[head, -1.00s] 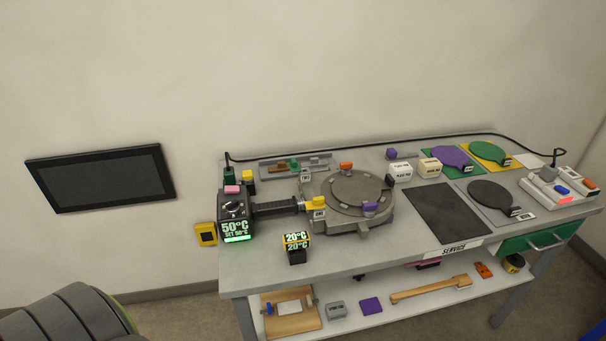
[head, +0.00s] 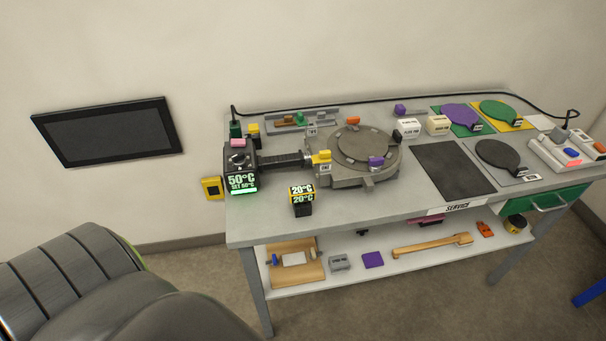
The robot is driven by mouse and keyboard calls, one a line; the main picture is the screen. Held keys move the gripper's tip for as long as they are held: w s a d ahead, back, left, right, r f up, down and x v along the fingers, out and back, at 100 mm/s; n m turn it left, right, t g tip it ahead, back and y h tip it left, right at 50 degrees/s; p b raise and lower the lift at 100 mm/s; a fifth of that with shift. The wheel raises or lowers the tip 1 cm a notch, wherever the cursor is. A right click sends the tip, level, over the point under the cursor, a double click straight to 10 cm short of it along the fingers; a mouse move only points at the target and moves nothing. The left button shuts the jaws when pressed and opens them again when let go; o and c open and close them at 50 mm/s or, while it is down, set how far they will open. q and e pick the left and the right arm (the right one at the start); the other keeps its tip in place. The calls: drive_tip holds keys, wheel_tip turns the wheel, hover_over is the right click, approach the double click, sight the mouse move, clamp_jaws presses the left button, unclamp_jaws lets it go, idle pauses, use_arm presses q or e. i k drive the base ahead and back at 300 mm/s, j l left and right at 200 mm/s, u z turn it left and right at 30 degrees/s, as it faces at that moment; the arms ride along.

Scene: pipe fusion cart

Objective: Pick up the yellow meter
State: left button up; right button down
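A small yellow and black meter (head: 302,199) stands on the grey bench top near its front edge. Its display reads 20°C twice, once on the yellow upper part and once below. It is left of centre, in front of a round grey fixture and right of a black box. Neither of my grippers shows in the head view. A dark, rounded, ribbed shape, probably part of my own arm, fills the lower left corner, apart from the bench.
The black box (head: 241,171) with a 50°C display stands at the bench's left end. The round grey fixture (head: 352,152) is behind the meter. A yellow wall box (head: 212,188) is left of the bench. The front bench top right of the meter is clear.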

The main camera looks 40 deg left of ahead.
sight(305, 193)
drive_tip(key=i+l+u, duration=0.1)
drive_tip(key=u, duration=0.7)
